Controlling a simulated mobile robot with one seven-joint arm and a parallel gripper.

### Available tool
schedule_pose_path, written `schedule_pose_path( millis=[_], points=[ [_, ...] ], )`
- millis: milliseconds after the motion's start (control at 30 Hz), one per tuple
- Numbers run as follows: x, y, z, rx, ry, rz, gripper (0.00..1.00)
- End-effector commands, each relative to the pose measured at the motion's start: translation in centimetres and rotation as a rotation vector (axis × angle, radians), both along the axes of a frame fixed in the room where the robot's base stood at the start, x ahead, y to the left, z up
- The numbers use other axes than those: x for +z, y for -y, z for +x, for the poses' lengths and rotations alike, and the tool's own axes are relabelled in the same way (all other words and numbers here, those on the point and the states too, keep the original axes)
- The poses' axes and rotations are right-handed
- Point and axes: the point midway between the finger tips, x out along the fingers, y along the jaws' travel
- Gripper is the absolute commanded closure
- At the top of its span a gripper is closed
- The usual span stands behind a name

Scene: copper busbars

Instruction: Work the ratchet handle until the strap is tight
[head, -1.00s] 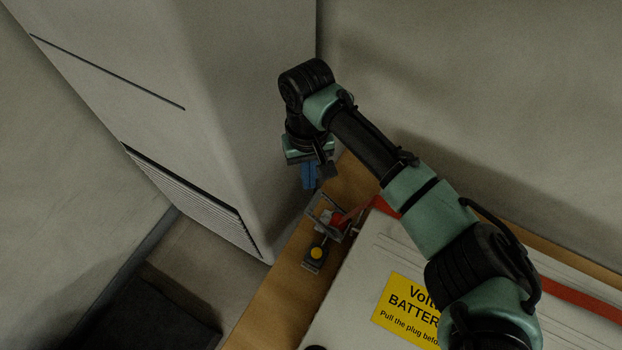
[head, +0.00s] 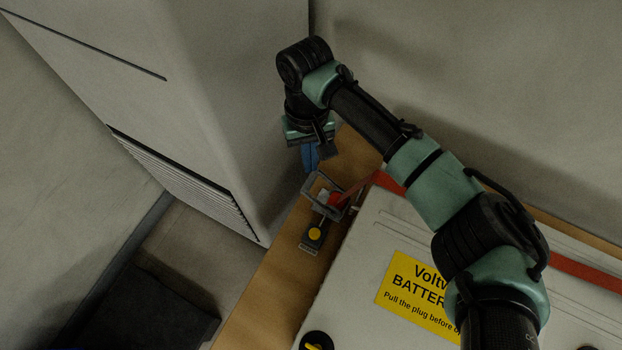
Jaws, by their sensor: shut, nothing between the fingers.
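The ratchet (head: 335,200) sits on the wooden surface beside the white battery box, with a red part at its middle. Its grey frame-like handle (head: 311,191) stands at the upper left of it. The red strap (head: 388,183) runs from the ratchet onto the box and continues along the box's far side (head: 585,275). My gripper (head: 310,168), with blue fingers, is shut and empty. It points down just above the handle in the picture; I cannot tell whether the fingertips touch it. The strap's tightness cannot be judged clearly.
The white box (head: 350,275) carries a yellow label (head: 415,296). A tall grey cabinet (head: 200,110) stands close at left of my gripper. A wall is behind.

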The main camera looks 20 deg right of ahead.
Motion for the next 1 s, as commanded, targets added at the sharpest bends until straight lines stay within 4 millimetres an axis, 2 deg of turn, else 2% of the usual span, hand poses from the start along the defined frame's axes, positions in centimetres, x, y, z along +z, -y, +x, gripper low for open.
schedule_pose_path(
  millis=[33, 233, 400, 767, 1000],
  points=[
    [-1.3, 0.1, 0.0, -0.001, 0.002, -0.002, 1.0],
    [-3.5, 0.0, -0.3, 0.0, 0.001, -0.002, 1.0],
    [-4.1, 0.0, -0.4, 0.0, 0.002, -0.001, 1.0],
    [-4.2, -0.1, -0.5, -0.001, -0.003, -0.001, 1.0],
    [-6.2, -0.1, -0.7, -0.003, -0.01, 0.0, 1.0]
  ],
)
